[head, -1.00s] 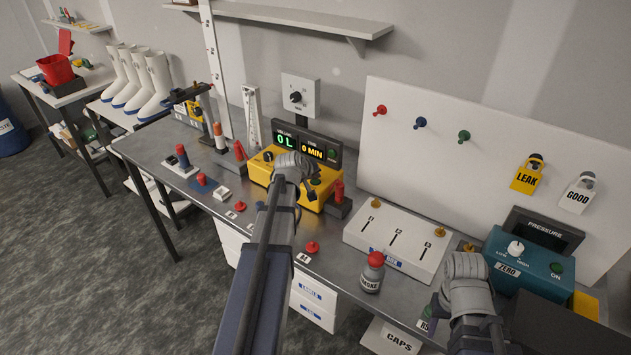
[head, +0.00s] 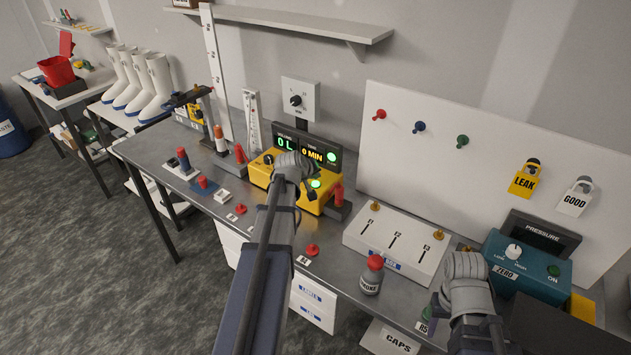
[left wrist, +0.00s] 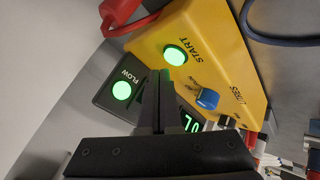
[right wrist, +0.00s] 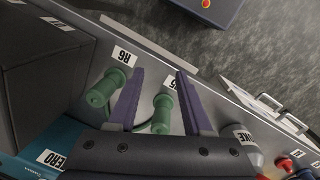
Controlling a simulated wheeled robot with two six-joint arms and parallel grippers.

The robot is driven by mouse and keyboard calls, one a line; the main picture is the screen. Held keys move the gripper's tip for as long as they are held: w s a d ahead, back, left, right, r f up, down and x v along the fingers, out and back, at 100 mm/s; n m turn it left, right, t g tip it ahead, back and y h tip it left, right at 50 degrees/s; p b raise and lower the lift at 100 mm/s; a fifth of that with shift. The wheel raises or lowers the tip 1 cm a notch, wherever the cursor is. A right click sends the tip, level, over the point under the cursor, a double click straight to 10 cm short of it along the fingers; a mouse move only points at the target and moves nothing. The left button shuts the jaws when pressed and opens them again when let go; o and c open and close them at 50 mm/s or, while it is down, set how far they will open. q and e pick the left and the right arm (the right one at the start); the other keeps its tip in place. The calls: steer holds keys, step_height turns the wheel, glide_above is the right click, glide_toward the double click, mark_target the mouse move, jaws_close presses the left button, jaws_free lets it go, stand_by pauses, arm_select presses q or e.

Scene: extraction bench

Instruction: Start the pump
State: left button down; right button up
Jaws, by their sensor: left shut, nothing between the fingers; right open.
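The yellow pump box (head: 262,172) stands mid-bench with a green START button (head: 315,184) lit on its top. The left wrist view shows the lit START button (left wrist: 175,55) and a blue knob (left wrist: 207,98). The dark display behind reads 0 L and 0 MIN, and its FLOW light (head: 332,157) glows green. My left gripper (left wrist: 161,76) is shut and empty, its tips close beside the START button; I cannot tell whether they touch. My right gripper (right wrist: 161,76) is open and empty above the bench's front right, near two green handles (right wrist: 162,112).
A white panel (head: 380,245) with three numbered slots and a bottle with a red cap (head: 372,275) stand right of the pump. A teal pressure box (head: 535,277) is at the far right. Red plugs sit along the front edge. A dark box (right wrist: 40,60) flanks my right gripper.

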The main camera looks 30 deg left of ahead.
mark_target(315, 185)
arm_select(q)
step_height(315, 185, up, 5)
steer(key=p, duration=0.5)
arm_select(e)
step_height(315, 185, up, 5)
steer(key=shift+f, duration=0.1)
stand_by(0.6)
